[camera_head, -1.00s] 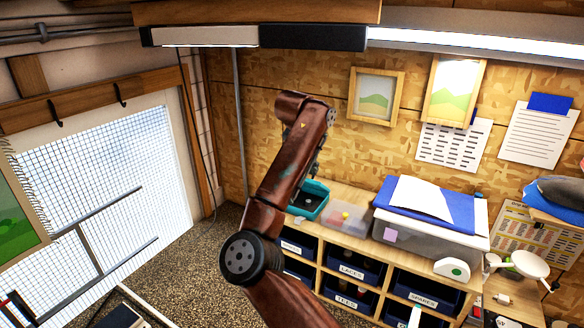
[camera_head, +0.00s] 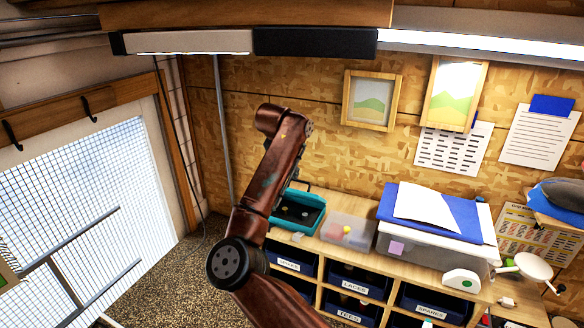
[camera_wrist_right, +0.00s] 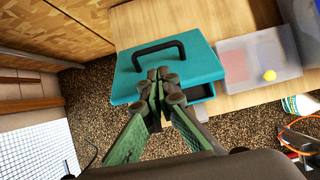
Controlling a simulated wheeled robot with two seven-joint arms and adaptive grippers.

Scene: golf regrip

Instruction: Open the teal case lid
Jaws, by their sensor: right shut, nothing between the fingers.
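The teal case (camera_head: 318,219) stands on the wooden shelf top in the head view, partly behind my right arm. Its dark interior shows with small round items in it. In the right wrist view the teal lid (camera_wrist_right: 190,60) fills the upper middle, with a black handle (camera_wrist_right: 147,46) on it. A dark opening shows below the lid's near right edge, so the lid looks raised. My right gripper (camera_wrist_right: 160,84) is shut and empty, its tips over the lid's near edge. I cannot tell if they touch. In the head view my forearm mostly hides it. My left gripper is out of view.
A clear box (camera_head: 363,229) with small coloured balls sits right of the case. Labelled blue drawers fill the shelf below. The wood wall is close behind, and a mesh window (camera_head: 75,215) is at left.

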